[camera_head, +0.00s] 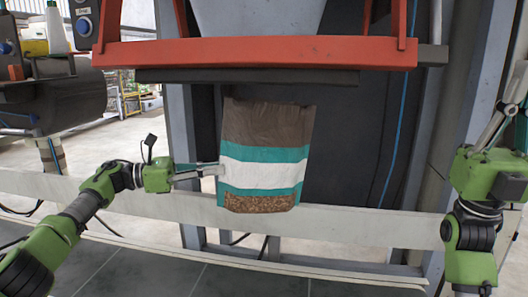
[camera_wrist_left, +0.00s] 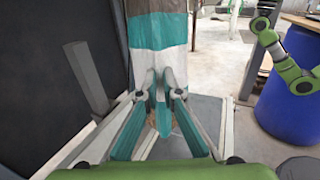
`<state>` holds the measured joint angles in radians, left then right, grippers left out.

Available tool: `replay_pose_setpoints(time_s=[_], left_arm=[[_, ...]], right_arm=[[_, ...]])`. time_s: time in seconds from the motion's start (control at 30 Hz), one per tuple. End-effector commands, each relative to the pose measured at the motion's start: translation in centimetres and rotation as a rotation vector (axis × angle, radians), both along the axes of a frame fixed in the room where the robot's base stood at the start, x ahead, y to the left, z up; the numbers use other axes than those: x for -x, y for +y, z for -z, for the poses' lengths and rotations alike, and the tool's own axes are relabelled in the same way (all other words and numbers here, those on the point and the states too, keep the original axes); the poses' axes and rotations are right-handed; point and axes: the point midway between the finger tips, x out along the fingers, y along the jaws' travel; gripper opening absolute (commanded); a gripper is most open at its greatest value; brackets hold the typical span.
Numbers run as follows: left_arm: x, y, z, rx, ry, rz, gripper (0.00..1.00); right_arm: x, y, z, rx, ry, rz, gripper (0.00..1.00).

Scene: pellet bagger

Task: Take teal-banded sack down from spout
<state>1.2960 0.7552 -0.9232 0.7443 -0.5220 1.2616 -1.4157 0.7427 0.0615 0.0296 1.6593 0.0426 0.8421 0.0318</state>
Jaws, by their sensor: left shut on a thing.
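The teal-banded sack (camera_head: 262,165) is brown at the top, with teal and white bands and a pellet picture at the bottom. It is upright, slightly tilted, just below the dark bar (camera_head: 250,77) of the spout frame. I cannot tell whether its top touches the spout. My left gripper (camera_head: 221,171) is shut on the sack's left edge at the white band. In the left wrist view the fingers (camera_wrist_left: 160,95) close on the sack (camera_wrist_left: 158,35). My right gripper (camera_head: 514,100) is raised at the right edge, apart from the sack; its fingers are unclear.
The orange-red frame (camera_head: 260,52) spans above the sack. A pale rail (camera_head: 365,225) runs behind and below it. A dark cylinder (camera_head: 55,100) stands at the left. A blue drum (camera_wrist_left: 292,105) shows in the left wrist view. The space between sack and right arm is free.

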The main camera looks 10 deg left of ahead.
Motion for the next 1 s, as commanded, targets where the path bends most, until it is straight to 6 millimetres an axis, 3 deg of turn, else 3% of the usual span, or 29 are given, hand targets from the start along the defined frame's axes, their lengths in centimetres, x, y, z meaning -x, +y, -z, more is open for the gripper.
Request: replay_pose_setpoints(time_s=[0.17,1.0], left_arm=[[0.3,0.1,0.2,0.001,0.000,-0.001,0.00],[7.0,0.1,0.4,0.000,-0.001,-0.001,0.00]], right_arm=[[0.0,0.0,0.2,0.000,0.000,0.000,0.00],[0.0,0.0,2.1,0.000,0.000,0.000,0.00]])
